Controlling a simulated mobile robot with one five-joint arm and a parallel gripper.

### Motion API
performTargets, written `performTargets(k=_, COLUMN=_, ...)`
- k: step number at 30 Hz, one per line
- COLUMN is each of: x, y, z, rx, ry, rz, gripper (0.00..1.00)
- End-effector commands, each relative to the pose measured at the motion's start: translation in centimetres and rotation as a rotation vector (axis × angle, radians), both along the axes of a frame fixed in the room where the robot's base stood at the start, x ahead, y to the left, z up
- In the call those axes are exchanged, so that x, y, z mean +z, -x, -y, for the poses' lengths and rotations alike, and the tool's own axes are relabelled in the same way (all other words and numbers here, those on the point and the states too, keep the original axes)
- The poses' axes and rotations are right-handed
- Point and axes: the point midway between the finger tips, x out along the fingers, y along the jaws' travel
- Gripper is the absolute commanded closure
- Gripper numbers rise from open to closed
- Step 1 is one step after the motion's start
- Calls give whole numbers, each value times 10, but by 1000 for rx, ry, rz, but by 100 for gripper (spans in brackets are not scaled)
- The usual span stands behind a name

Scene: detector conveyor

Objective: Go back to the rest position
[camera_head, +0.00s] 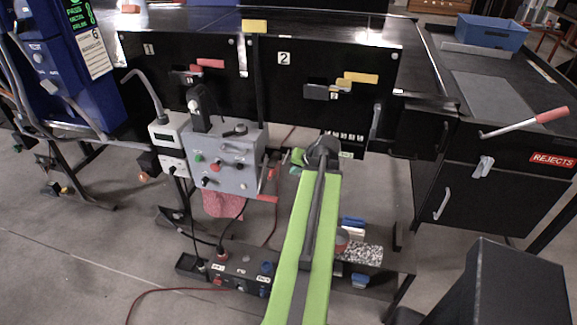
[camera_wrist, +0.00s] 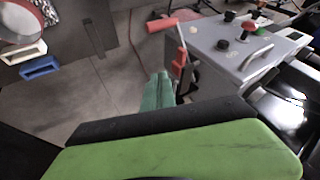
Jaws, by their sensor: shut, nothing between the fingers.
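My arm's long green link (camera_head: 305,245) reaches up from the bottom of the head view to a dark joint in front of the black conveyor cabinet. My gripper (camera_head: 297,157) is small and partly hidden beyond that joint, just right of the grey control box (camera_head: 222,158). It is shut and holds nothing. In the wrist view, a green and black part of mine fills the bottom. The control box (camera_wrist: 240,50) shows at the upper right there, with its knobs and a red lever beside it.
Cabinet panels 1 (camera_head: 178,75) and 2 (camera_head: 315,90) carry coloured handles. The rejects cabinet (camera_head: 470,160) has a red-tipped lever (camera_head: 525,122). A blue bin (camera_head: 490,33) stands behind. Cables hang below the control box. Open floor lies at left.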

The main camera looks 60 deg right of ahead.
Motion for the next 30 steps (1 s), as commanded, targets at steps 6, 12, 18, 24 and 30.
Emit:
performTargets(k=6, x=12, y=8, z=-5, rx=2, ry=0, rz=0, gripper=100)
performTargets(k=12, x=11, y=7, z=-5, rx=2, ry=0, rz=0, gripper=100)
performTargets(k=18, x=11, y=7, z=-5, rx=2, ry=0, rz=0, gripper=100)
performTargets(k=24, x=11, y=-19, z=-18, rx=47, ry=0, rz=0, gripper=100)
performTargets(k=30, x=11, y=-145, z=-110, rx=290, ry=0, rz=-1, gripper=100)
